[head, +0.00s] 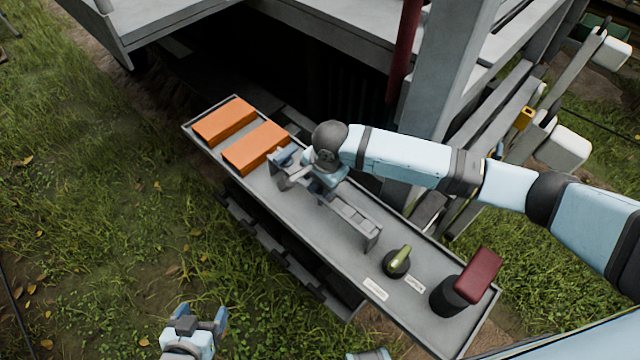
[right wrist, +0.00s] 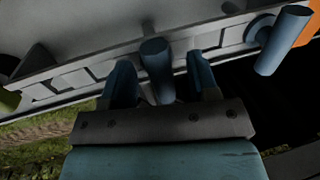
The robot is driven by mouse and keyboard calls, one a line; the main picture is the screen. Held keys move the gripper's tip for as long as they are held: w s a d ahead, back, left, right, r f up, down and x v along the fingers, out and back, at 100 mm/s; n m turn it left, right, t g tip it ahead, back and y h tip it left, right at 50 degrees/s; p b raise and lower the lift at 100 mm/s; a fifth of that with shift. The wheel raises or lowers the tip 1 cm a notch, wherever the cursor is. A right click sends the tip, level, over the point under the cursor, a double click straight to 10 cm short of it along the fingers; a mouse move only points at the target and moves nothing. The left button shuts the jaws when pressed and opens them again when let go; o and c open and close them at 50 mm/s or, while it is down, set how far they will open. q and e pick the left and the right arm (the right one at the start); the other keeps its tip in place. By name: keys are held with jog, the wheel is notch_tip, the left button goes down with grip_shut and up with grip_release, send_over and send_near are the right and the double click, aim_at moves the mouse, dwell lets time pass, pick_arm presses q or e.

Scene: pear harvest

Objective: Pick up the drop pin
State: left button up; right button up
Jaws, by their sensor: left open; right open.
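A grey slotted rail (head: 350,218) stands on a long grey tray (head: 322,262). In the right wrist view, a dull blue, round-ended pin (right wrist: 156,55) stands out from this rail (right wrist: 75,78), and a second blue pin-like cylinder (right wrist: 285,40) is at its right end. I cannot tell for sure which is the drop pin. My right gripper (right wrist: 162,78) is open, its fingers on either side of the middle pin; contact is unclear. In the head view, my right wrist and gripper (head: 314,186) cover that pin. My left gripper (head: 198,318) is open and empty over the grass.
Two orange blocks (head: 256,147) lie at the tray's far left end. A green-handled knob (head: 399,258) and a dark red block on a black post (head: 479,275) are at its near right. A grey frame post (head: 450,75) rises behind. Grass lies left of the tray.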

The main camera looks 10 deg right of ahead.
grip_shut()
dwell(0.5)
